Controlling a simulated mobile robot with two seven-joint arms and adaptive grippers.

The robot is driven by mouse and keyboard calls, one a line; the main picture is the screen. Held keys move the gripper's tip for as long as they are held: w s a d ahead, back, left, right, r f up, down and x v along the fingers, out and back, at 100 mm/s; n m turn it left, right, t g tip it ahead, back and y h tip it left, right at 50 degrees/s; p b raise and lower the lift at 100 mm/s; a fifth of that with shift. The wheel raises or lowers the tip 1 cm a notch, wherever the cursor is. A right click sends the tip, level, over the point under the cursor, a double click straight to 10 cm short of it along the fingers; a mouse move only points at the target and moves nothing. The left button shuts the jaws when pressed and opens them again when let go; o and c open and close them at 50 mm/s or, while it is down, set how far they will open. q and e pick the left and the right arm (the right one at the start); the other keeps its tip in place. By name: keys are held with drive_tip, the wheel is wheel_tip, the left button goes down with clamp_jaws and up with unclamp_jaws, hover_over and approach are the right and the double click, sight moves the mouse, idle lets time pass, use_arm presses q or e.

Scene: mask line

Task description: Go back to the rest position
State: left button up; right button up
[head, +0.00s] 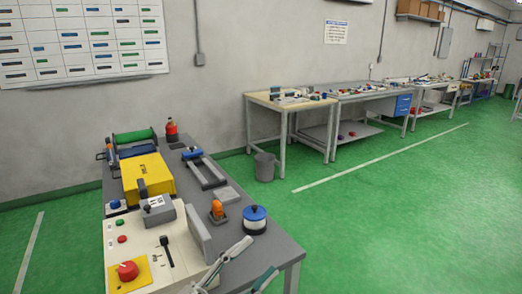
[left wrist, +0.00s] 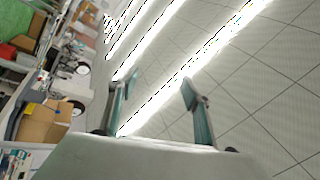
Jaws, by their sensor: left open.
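My left gripper (head: 260,256) shows at the bottom of the head view, near the front right corner of the grey table (head: 284,250). Its two teal-padded fingers are apart with nothing between them. In the left wrist view the fingers (left wrist: 160,82) also stand apart and empty, with the ceiling and its bright light strips behind them. My right gripper is in neither view.
The table holds a white panel with a red button (head: 127,270), a yellow box (head: 148,178), a blue-topped round container (head: 255,219) and an orange-topped part (head: 217,209). A grey bin (head: 264,167) and workbenches (head: 290,102) stand along the wall. Green floor (head: 400,220) at right is clear.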

use_arm(q)
drive_tip(key=a+f+n+t+y, duration=0.1)
drive_tip(key=a+f+n+y, duration=0.55)
drive_tip(key=f, duration=0.45)
drive_tip(key=a+f+n+t+y, duration=0.1)
drive_tip(key=a+f+n+y, duration=0.5)
drive_tip(key=f, duration=0.4)
drive_tip(key=s+a+f+n+g+y, duration=0.1)
drive_tip(key=s+a+f+n+g, duration=0.1)
drive_tip(key=s+f, duration=0.4)
drive_tip(key=s+a+f+n+g+y, duration=0.2)
drive_tip(key=s+f, duration=0.4)
drive_tip(key=f, duration=0.4)
drive_tip(key=shift+s+a+f+n+g, duration=0.2)
drive_tip(key=shift+a+f+n+g, duration=0.15)
drive_tip(key=shift+a+n, duration=0.6)
drive_tip(key=shift+a, duration=0.15)
